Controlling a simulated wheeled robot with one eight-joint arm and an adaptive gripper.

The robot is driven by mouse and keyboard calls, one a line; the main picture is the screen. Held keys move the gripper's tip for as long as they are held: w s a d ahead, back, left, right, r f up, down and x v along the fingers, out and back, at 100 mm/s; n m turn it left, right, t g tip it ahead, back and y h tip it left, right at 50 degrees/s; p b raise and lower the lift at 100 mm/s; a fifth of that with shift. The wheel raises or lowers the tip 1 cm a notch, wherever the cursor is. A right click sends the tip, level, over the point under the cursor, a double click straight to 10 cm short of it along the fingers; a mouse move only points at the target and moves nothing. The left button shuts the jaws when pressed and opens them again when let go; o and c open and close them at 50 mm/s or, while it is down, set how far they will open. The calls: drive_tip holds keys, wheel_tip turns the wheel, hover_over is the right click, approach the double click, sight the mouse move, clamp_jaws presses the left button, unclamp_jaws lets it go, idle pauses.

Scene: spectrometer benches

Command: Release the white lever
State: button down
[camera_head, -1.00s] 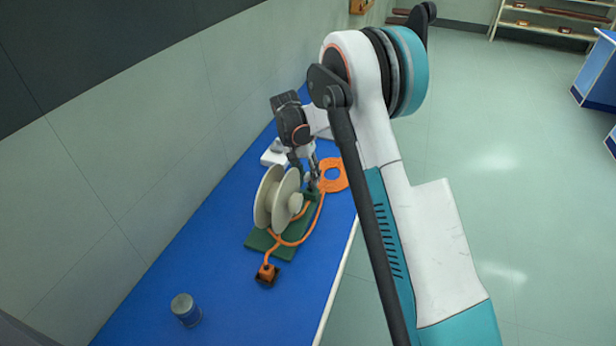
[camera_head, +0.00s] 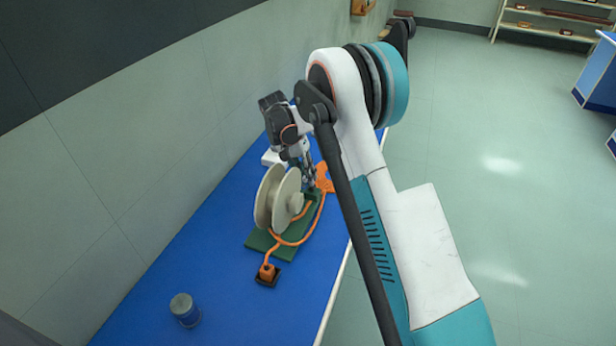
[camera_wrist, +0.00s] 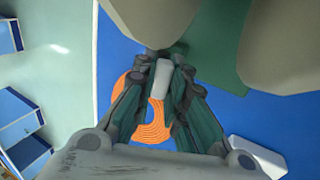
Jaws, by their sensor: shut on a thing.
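The white lever (camera_wrist: 162,78) shows in the wrist view as a short pale bar between my fingers. My gripper (camera_wrist: 160,72) is shut on it, with one finger on each side. In the head view my gripper (camera_head: 309,184) points down just behind the large cream spool (camera_head: 267,203), and the lever itself cannot be made out there. The spool stands on a dark green base (camera_head: 260,241), which also shows in the wrist view (camera_wrist: 215,45).
An orange plug (camera_head: 267,272) lies in front of the base. A grey-blue can (camera_head: 185,310) stands at the near left. A white block (camera_head: 271,157) lies behind the spool. The wall runs along the left.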

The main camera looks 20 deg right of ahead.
drive_tip(key=c, duration=1.6)
unclamp_jaws()
drive_tip(key=shift+r, duration=0.15)
drive_tip(key=v, duration=1.1)
drive_tip(key=shift+r, duration=0.35)
drive_tip(key=shift+w+a, duration=0.1)
drive_tip(key=shift+a, duration=0.05)
